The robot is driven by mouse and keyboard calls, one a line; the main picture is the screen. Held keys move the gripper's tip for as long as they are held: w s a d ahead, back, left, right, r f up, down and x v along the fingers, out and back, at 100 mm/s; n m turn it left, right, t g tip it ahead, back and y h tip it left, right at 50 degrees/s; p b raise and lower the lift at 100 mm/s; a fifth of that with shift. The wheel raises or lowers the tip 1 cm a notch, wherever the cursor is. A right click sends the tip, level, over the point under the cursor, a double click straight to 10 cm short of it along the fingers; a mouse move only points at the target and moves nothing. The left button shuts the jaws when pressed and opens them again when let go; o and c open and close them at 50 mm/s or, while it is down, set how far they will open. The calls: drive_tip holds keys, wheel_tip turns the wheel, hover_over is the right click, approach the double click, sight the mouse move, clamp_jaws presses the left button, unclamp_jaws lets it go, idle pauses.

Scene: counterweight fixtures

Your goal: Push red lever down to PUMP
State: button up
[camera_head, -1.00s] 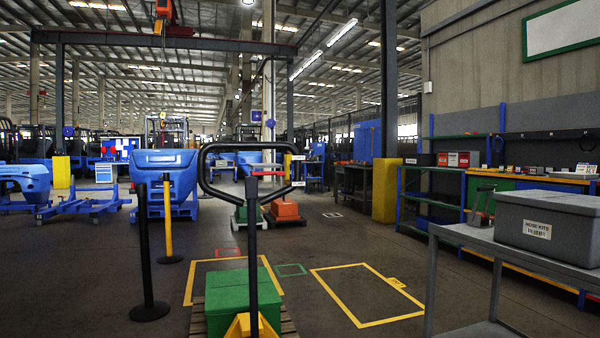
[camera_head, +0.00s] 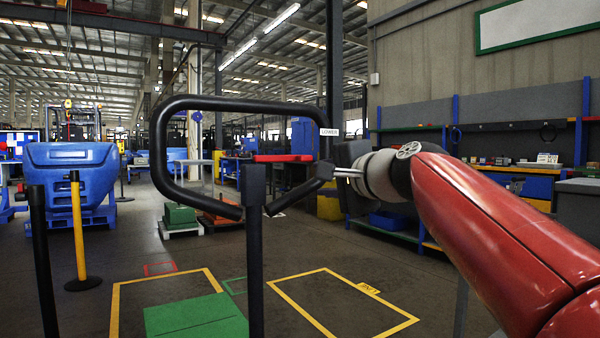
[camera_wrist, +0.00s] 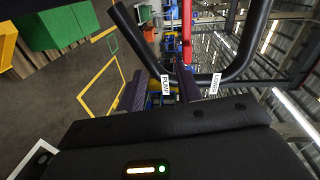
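The red lever (camera_head: 284,158) sticks out roughly level to the right from the top of the black post (camera_head: 254,250), inside the black loop handle (camera_head: 240,104). It also shows in the wrist view (camera_wrist: 186,28). A white LOWER label (camera_head: 329,132) sits on the handle's right side. In the wrist view a PUMP label (camera_wrist: 167,85) shows between my fingers, with the LOWER label (camera_wrist: 215,84) beside them. My gripper (camera_wrist: 160,76) has its two dark fingers apart with nothing held. In the head view my gripper (camera_head: 346,172) is at the handle's right side, apart from the lever, partly hidden by the handle.
Yellow floor outlines (camera_head: 342,302) lie beyond. A yellow post (camera_head: 78,225) and a black post (camera_head: 42,260) stand at the left. A blue shelf (camera_head: 395,227) and a bench line the right wall.

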sight(299, 158)
drive_tip(key=shift+m+t+y, duration=0.4)
drive_tip(key=shift+m+t, duration=0.1)
drive_tip(key=r, duration=0.1)
drive_tip(key=w+a+r, duration=0.1)
drive_tip(key=w+r, duration=0.1)
drive_tip(key=shift+w+a+r, duration=0.15)
drive_tip(key=shift+w+a, duration=0.05)
drive_tip(key=shift+a, duration=0.1)
drive_tip(key=p+x, duration=0.2)
drive_tip(key=x, duration=0.5)
drive_tip(key=shift+c, duration=0.2)
clamp_jaws()
